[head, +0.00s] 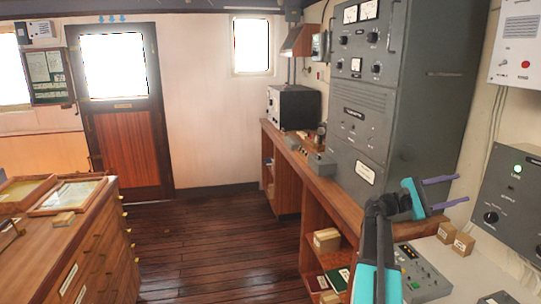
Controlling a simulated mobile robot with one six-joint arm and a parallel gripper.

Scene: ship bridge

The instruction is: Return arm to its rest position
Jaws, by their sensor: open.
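My gripper (446,192) is at the right of the head view, with its two purple fingers spread apart and nothing between them. It points right, above the light counter (462,283) and in front of the tall grey equipment cabinet (374,107). My black and teal arm rises from the bottom edge, bent near the wrist. The arm hides part of the wooden shelf unit and counter behind it.
Two small cardboard boxes (455,237) and a grey-green control panel (416,275) are near the arm. A grey wall box (511,197) with a green lamp is at right. A wooden drawer chest (96,240) stands left. The dark plank floor (215,240) is clear between.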

